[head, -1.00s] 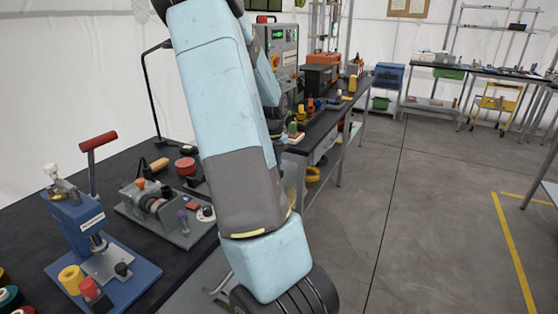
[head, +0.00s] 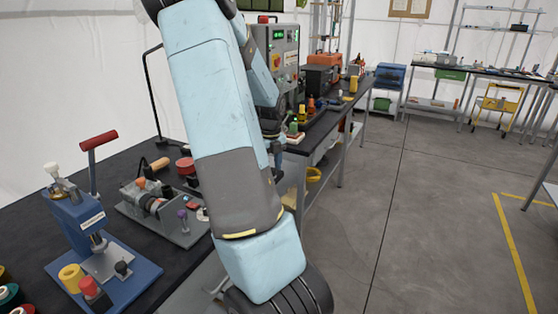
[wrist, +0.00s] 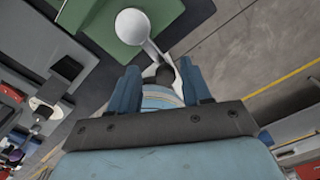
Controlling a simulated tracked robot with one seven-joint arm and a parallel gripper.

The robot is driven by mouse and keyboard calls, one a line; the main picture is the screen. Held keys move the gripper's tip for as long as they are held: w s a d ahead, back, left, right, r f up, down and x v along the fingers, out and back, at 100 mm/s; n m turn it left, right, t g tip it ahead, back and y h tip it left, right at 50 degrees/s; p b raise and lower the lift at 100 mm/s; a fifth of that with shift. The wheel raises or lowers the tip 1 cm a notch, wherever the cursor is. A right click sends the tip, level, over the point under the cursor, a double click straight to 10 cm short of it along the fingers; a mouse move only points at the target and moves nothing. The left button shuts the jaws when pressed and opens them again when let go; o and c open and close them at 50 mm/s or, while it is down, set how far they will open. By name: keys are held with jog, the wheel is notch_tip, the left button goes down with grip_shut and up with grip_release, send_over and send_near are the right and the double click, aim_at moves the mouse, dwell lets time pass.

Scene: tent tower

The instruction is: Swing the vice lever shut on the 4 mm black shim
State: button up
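In the wrist view, my gripper (wrist: 158,67) shows two blue fingers standing apart. Just beyond them is a pale lever with a white ball knob (wrist: 132,26) on a thin rod, over a green block-like body (wrist: 112,50) that I take for the vice. The rod runs from the knob down to a dark round part between the fingertips. I cannot tell whether the fingers touch it. I cannot pick out the 4 mm black shim or the vice jaws. In the head view my arm hides my gripper.
In the head view, a blue press (head: 85,222) with a red handle and a grey fixture (head: 165,208) stand on the near black bench. A grey control cabinet (head: 283,62) stands behind my arm. A second bench extends beyond it. The floor (head: 400,200) on the right is clear.

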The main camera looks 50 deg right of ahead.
jog(key=shift+s, duration=0.1)
notch_tip(320, 180, up, 14)
jog(key=shift+f, duration=0.15)
dwell(0.6)
dwell(0.5)
jog(key=s+a+r+n+t+y, duration=0.1)
jog(key=s+a+r+n+t, duration=0.15)
jog(key=a+n, duration=0.85)
jog(key=s+a+r+n+t, duration=0.1)
jog(key=a+r+n, duration=0.3)
jog(key=a+n, duration=0.65)
jog(key=s+a+r+n+t, duration=0.1)
jog(key=s+a+n, duration=0.4)
jog(key=a+n, duration=0.2)
jog(key=s+a+r+n+t+h, duration=0.1)
jog(key=s+a+n, duration=0.5)
jog(key=n, duration=0.5)
jog(key=shift+s+a, duration=0.15)
jog(key=shift+a, duration=0.9)
